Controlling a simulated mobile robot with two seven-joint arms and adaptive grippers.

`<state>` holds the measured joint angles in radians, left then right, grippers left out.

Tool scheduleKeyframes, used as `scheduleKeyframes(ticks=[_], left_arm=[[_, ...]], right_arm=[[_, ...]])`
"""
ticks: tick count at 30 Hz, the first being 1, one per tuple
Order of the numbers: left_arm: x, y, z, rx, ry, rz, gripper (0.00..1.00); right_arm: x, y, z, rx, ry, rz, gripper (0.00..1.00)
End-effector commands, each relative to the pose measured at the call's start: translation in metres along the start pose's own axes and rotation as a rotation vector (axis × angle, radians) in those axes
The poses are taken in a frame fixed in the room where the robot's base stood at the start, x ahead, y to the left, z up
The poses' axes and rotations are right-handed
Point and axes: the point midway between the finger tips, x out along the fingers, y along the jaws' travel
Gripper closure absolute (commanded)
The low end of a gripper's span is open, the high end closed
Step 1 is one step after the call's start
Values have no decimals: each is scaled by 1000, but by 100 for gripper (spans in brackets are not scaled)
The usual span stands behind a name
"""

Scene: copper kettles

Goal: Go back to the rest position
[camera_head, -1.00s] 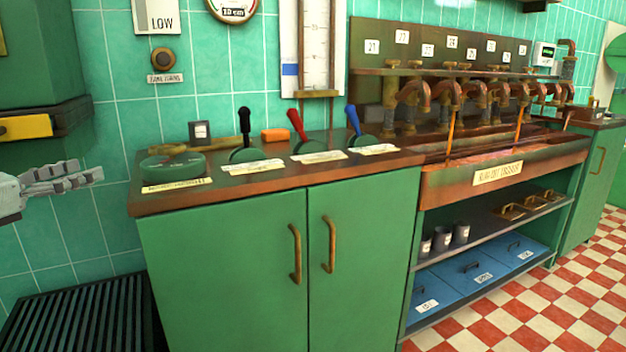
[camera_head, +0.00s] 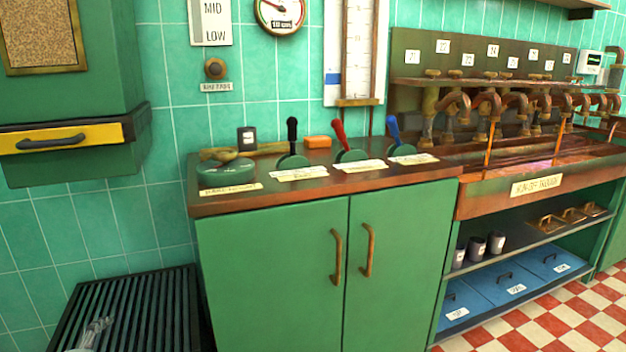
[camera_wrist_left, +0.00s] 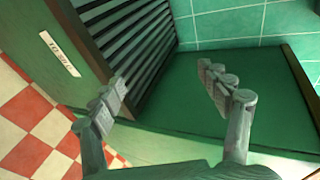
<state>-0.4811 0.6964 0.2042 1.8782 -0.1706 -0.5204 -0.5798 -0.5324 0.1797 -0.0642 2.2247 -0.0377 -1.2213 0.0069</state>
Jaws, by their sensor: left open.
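My left gripper (camera_head: 93,335) is at the bottom left of the head view, in front of the dark slatted grate; only its fingertips show. In the left wrist view the left gripper (camera_wrist_left: 168,98) has its two fingers spread wide with nothing between them. A green surface and the dark slats (camera_wrist_left: 130,40) lie beyond the fingers. My right gripper is in neither view.
A green cabinet (camera_head: 280,270) carries black, red (camera_head: 340,133) and blue levers on its top. The slatted grate (camera_head: 150,310) stands left of it. A yellow-fronted drawer (camera_head: 100,135) juts from the left wall. Copper taps and a trough stand right. Checkered floor (camera_head: 560,325) is clear.

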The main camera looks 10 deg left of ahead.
Motion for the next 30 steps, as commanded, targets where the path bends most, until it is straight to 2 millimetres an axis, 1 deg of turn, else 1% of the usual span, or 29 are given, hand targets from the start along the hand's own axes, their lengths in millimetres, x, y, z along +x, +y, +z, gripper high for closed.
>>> scheduleKeyframes(ticks=[1, 2, 3, 5, 6, 8, 9, 12, 15, 18, 20, 30], left_arm=[[-12, 34, -12, -131, -34, 83, 23], [-20, 55, -19, -207, -58, 134, 23], [-31, 81, -30, -306, -92, 201, 23], [-50, 118, -49, -446, -146, 299, 23], [-64, 141, -63, -533, -182, 364, 23], [-86, 170, -85, -651, -236, 455, 23], [-101, 187, -100, -720, -270, 512, 23], [-134, 217, -132, -854, -347, 629, 23], [-158, 234, -155, -937, -403, 709, 23], [-171, 242, -167, -978, -435, 749, 23], [-174, 244, -169, -986, -441, 757, 23], [-174, 244, -169, -986, -441, 757, 23]], right_arm=[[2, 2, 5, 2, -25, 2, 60], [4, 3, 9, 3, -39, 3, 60], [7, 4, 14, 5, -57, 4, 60], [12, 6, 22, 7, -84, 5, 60], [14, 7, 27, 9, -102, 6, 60], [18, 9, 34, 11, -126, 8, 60], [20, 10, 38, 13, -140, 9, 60], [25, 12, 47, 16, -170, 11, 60], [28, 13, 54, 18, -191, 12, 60], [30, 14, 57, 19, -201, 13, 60], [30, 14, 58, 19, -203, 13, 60], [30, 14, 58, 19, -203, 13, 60]])
